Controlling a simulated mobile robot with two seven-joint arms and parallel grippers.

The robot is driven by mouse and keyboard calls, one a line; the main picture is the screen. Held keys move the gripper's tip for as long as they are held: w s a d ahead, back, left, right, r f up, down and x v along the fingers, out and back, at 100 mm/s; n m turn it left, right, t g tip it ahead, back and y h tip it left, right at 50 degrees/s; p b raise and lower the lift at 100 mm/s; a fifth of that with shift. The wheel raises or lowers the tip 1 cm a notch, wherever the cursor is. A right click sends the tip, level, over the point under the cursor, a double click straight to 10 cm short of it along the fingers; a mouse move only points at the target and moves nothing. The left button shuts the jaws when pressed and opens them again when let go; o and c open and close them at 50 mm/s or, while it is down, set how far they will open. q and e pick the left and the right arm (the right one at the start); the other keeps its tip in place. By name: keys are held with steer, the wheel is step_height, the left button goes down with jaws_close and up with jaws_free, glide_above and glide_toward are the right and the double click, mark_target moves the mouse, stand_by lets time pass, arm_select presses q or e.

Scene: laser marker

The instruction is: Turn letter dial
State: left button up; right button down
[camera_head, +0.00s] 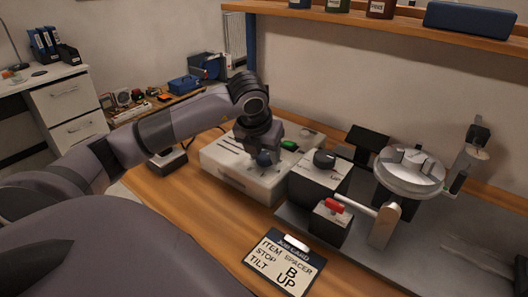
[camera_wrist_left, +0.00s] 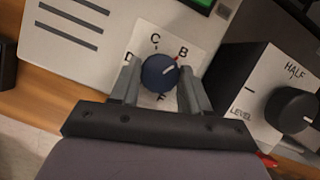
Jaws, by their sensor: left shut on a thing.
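The letter dial is a dark blue round knob (camera_wrist_left: 160,74) on a white plate with the letters B, C, D and F readable around it. Its pale pointer line is turned to the upper right, towards B, where a small red mark shows. My left gripper (camera_wrist_left: 158,88) is shut on the knob, one finger on each side. In the head view, my left gripper (camera_head: 263,150) reaches down onto the beige control box (camera_head: 225,176), and the blue knob (camera_head: 264,158) shows just below it. My right gripper is not in view.
Further right is a round metal chuck (camera_head: 410,170) on a grey base. A wooden shelf (camera_head: 400,24) runs above.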

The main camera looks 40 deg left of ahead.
arm_select(q)
steer(key=shift+r, duration=0.1)
steer(key=o, duration=1)
steer(key=shift+o, duration=0.2)
steer(key=a+v, duration=0.1)
steer(key=v, duration=0.6)
steer(key=shift+d, duration=0.4)
step_height(320, 180, up, 7)
steer(key=p, duration=0.5)
steer(key=shift+p, duration=0.35)
